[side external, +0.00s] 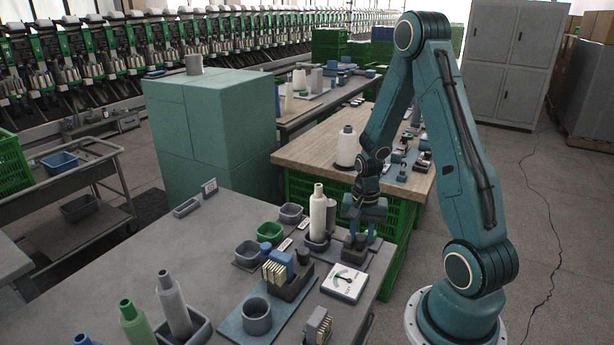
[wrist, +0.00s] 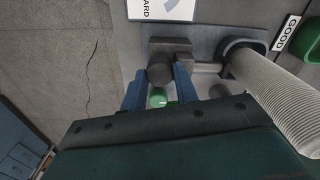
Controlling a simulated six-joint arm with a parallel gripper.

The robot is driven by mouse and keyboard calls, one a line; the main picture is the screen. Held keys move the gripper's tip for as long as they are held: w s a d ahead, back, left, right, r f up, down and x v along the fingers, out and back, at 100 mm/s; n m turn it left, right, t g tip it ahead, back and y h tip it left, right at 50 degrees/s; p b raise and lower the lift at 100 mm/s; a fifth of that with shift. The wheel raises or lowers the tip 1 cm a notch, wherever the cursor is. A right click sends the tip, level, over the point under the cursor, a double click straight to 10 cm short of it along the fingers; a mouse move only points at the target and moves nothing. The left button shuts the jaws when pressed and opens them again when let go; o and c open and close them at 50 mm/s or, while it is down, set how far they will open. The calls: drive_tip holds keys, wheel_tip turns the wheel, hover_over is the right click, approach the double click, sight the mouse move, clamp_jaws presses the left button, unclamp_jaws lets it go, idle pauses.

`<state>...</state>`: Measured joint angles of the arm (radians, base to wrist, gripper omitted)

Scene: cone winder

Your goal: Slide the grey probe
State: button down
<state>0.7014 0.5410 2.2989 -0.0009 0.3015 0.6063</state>
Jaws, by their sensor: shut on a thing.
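The grey probe (wrist: 160,70) is a dark, round-ended piece on a small grey block (wrist: 170,46) in the wrist view. My gripper (wrist: 160,84) has its two blue fingers on either side of the probe and is shut on it. In the side view my gripper (side external: 357,236) reaches down to the grey device at the bench's right edge, where its fingers partly hide the probe. A pale ribbed cone (wrist: 275,90) stands to the right of the probe in the wrist view; the cone (side external: 318,214) is upright in the side view. A gap separates probe and cone.
A white dial gauge (side external: 345,282) lies in front of the device. Sample cards in a holder (side external: 288,280), a grey cup (side external: 256,315) and small bins (side external: 270,232) crowd the grey bench. A green round part (wrist: 157,98) shows below the probe in the wrist view.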

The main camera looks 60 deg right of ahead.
drive_tip(key=shift+s, duration=1.05)
drive_tip(key=c, duration=1.1)
unclamp_jaws()
drive_tip(key=shift+o, duration=0.2)
drive_tip(key=shift+r, duration=0.1)
wheel_tip(320, 180, up, 14)
drive_tip(key=shift+f, duration=0.2)
